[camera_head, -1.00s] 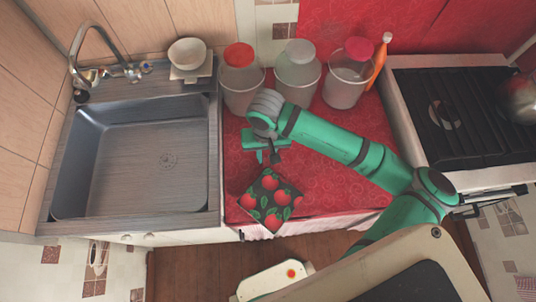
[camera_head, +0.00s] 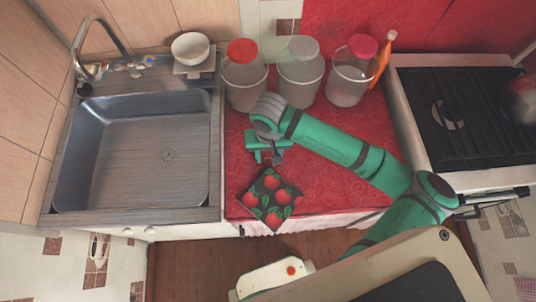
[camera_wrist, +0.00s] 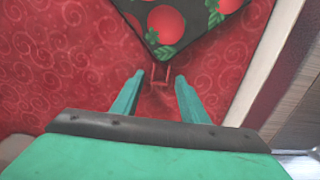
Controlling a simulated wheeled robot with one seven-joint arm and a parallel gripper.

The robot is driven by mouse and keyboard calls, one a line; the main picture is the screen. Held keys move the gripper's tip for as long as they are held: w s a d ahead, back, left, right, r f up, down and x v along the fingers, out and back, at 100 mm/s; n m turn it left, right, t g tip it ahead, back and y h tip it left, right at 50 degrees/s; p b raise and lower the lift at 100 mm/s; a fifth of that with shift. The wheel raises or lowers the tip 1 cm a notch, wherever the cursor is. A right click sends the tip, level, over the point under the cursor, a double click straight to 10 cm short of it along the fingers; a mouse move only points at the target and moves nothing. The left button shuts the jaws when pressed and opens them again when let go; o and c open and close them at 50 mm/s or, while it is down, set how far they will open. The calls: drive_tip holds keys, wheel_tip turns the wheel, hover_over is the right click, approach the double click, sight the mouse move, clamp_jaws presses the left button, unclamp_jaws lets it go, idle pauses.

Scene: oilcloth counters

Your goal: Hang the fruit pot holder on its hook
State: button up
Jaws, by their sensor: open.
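The fruit pot holder (camera_head: 270,200) is a dark square with red fruit and green leaves. It lies on the red counter, with one corner reaching the front edge. In the wrist view the pot holder (camera_wrist: 190,22) fills the top, one corner pointing down at my gripper. A small red loop (camera_wrist: 160,76) at that corner sits between the fingertips. My gripper (camera_wrist: 160,80) is open around the loop, its fingers apart from it. In the head view my gripper (camera_head: 270,160) is just behind the pot holder, over the counter. I cannot make out a hook.
Three jars with red, grey and pink lids (camera_head: 299,75) stand at the back of the counter (camera_head: 330,190). A sink (camera_head: 140,155) is on the left, with a white bowl (camera_head: 190,47) behind it. A stove (camera_head: 465,115) is on the right.

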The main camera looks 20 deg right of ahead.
wheel_tip(320, 180, up, 11)
drive_tip(key=shift+w+a+f, duration=0.15)
drive_tip(key=shift+w+a, duration=0.05)
drive_tip(key=shift+w, duration=0.1)
drive_tip(key=shift+d, duration=0.1)
